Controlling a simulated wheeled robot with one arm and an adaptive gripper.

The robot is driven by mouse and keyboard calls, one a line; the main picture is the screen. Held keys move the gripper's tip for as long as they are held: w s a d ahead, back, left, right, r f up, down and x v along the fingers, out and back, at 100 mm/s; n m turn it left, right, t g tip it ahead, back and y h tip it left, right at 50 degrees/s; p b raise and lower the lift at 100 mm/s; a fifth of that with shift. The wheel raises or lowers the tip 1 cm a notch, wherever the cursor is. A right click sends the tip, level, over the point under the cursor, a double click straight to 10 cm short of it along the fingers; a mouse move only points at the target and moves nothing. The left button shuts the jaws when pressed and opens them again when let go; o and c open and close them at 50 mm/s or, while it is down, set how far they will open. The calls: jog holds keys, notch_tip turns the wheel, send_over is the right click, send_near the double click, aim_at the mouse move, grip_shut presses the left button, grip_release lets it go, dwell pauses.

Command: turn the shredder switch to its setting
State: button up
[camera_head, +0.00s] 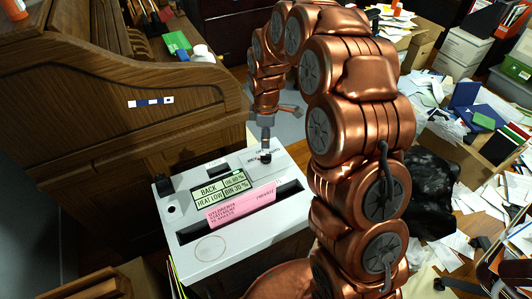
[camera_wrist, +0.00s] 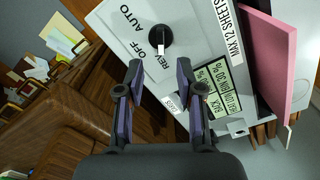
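The shredder (camera_head: 207,252) is a white-topped box in the lower middle of the head view. Its switch is a round black knob (camera_wrist: 159,36) with a white mark on its lower side in the wrist view. The labels OFF, AUTO and REV are printed beside it; the white mark is near REV. My gripper (camera_wrist: 160,70) is open and empty, its two fingertips a little below the knob in the wrist view and apart from it. In the head view my gripper (camera_head: 265,143) hangs over the shredder's far edge, above the small dark knob (camera_head: 265,157).
A pink sheet (camera_head: 241,207) stands in the shredder's slot, beside a green display panel (camera_head: 222,189). A wooden desk (camera_head: 120,100) stands to the left. Papers, boxes and a black bag (camera_head: 428,185) crowd the right.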

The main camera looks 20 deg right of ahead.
aim_at(266, 155)
notch_tip(266, 155, down, 7)
jog(key=shift+f+p, duration=0.2)
jog(key=shift+p, duration=0.2)
grip_shut()
dwell(0.5)
